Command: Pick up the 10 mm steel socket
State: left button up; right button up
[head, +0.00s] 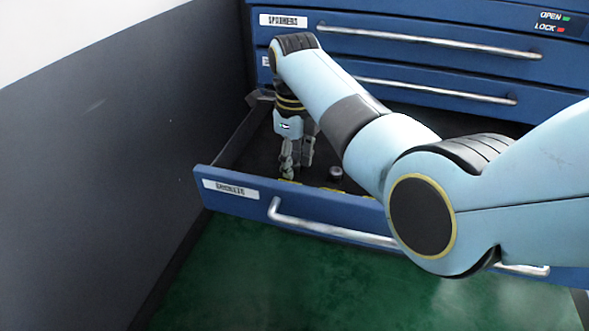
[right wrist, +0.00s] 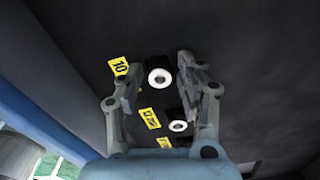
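The 10 mm socket (right wrist: 160,77) shows in the right wrist view as a bright ring with a dark centre, beside a yellow label marked 10 (right wrist: 120,66). My right gripper (right wrist: 156,70) is open, with one finger on each side of this socket and gaps visible between. In the head view my right gripper (head: 298,166) points down into the open drawer (head: 235,193) near its front left part. The 10 mm socket cannot be made out there. My left gripper is in neither view.
A second socket (right wrist: 177,126) lies near another yellow label (right wrist: 150,118). A dark socket (head: 335,174) stands right of the gripper in the head view. Shut drawers with a handle (head: 430,42) rise behind. A dark wall (head: 100,170) is at left.

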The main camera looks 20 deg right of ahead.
grip_shut()
jog(key=shift+r, duration=0.1)
